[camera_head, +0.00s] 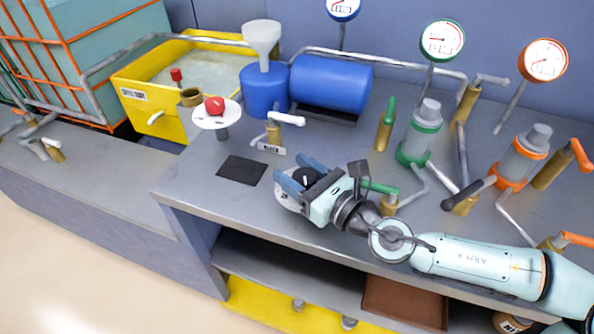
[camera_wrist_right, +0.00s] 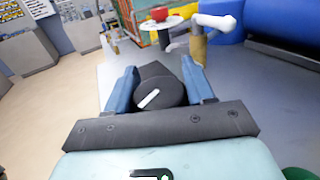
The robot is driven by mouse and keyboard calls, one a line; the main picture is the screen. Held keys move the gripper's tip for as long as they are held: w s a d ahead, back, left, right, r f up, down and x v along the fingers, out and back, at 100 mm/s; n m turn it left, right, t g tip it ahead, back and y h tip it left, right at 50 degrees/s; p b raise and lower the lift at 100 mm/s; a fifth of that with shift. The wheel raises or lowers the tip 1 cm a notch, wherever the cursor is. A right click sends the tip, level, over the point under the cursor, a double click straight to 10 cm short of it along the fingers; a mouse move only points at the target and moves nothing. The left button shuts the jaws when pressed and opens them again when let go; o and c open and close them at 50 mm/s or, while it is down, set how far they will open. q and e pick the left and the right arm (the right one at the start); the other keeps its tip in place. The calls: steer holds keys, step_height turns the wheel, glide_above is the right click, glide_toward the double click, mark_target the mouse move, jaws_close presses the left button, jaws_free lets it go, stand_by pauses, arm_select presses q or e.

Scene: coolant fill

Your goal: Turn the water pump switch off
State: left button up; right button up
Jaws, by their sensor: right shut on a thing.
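The water pump switch is a black round knob (camera_head: 304,177) with a white pointer line, on a pale round plate (camera_head: 286,203) on the bench top. In the right wrist view, the knob (camera_wrist_right: 158,92) sits between the two blue fingers, and its white line runs diagonally from lower left to upper right. My right gripper (camera_head: 299,175) is shut on the knob, with one finger on each side. The gripper body hides part of the plate and any labels there. My left gripper is not in view.
A dark square pad (camera_head: 242,170) lies left of the gripper. A white-handled valve (camera_head: 274,134) and a red button on a white disc (camera_head: 216,108) stand behind. A green-handled valve (camera_head: 381,188) is close beside my right wrist. A blue tank (camera_head: 331,83) stands at the back.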

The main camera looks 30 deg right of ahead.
steer(key=o, duration=1)
steer(key=p+v, duration=0.2)
steer(key=v, duration=0.8)
steer(key=shift+s+d+r, duration=0.15)
steer(key=shift+d, duration=0.05)
steer(key=shift+s+d+f+b, duration=0.15)
steer(key=shift+s+b, duration=0.25)
steer(key=shift+s, duration=0.1)
steer(key=shift+s+d+f+b, duration=0.1)
steer(key=shift+s+d+b, duration=0.05)
steer(key=shift+s+b, duration=0.25)
steer(key=shift+s+r, duration=0.15)
steer(key=shift+s, duration=0.4)
steer(key=shift+c, duration=0.2)
